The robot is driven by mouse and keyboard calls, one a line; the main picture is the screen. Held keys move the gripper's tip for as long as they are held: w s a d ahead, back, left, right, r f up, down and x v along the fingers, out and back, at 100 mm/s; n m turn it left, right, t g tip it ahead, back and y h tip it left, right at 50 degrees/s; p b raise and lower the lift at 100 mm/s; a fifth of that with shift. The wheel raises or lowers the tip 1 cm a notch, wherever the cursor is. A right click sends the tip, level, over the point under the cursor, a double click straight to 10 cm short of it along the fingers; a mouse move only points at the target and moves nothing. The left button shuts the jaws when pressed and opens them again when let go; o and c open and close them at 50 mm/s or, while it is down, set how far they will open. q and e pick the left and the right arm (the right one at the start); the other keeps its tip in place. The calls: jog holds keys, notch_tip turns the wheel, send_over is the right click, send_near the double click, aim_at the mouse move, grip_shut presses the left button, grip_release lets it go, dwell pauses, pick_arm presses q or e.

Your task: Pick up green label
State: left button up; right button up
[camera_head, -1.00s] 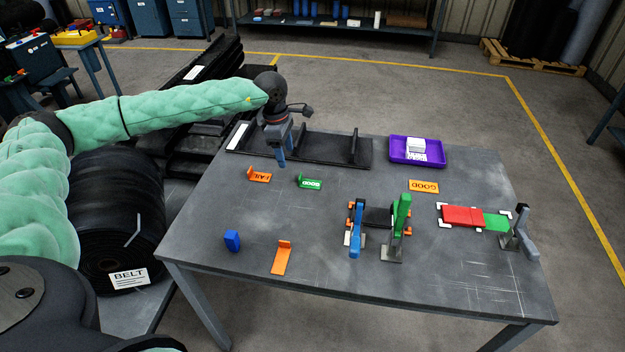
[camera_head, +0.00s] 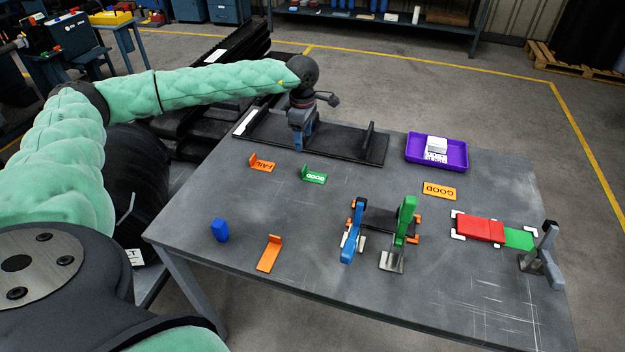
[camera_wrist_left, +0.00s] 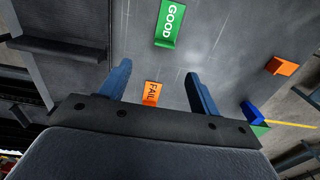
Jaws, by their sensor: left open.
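The green label (camera_head: 314,175), marked GOOD, is an L-shaped piece with an upright tab, on the table in the head view. It also shows at the top of the left wrist view (camera_wrist_left: 171,24). My left gripper (camera_head: 303,140) is above the table, behind the green label in the head view. Its two blue fingers (camera_wrist_left: 158,82) are apart with nothing between them at the tips. The green label lies beyond the fingertips, apart from them. My right gripper is not in view.
An orange FAIL label (camera_head: 262,163) stands left of the green one. A black rack (camera_head: 345,148) is behind, a purple tray (camera_head: 463,162) at back right.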

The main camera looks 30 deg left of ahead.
aim_at(304, 168)
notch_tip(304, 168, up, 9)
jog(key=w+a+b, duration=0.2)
jog(key=b, duration=0.1)
pick_arm(q)
jog(key=f, duration=0.3)
jog(key=f+p, duration=0.1)
jog(key=f, duration=0.2)
jog(key=shift+s+a+f, duration=0.1)
jog(key=shift+s, duration=0.1)
jog(key=f+p, duration=0.2)
jog(key=f, duration=0.1)
jog(key=f+p, duration=0.1)
jog(key=shift+s+d+f, duration=0.2)
jog(key=shift+d+f, duration=0.05)
jog(key=shift+d, duration=0.15)
jog(key=shift+f, duration=0.55)
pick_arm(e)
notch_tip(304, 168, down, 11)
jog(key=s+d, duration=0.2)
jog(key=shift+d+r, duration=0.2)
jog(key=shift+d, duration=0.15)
pick_arm(q)
jog(key=c, duration=1.1)
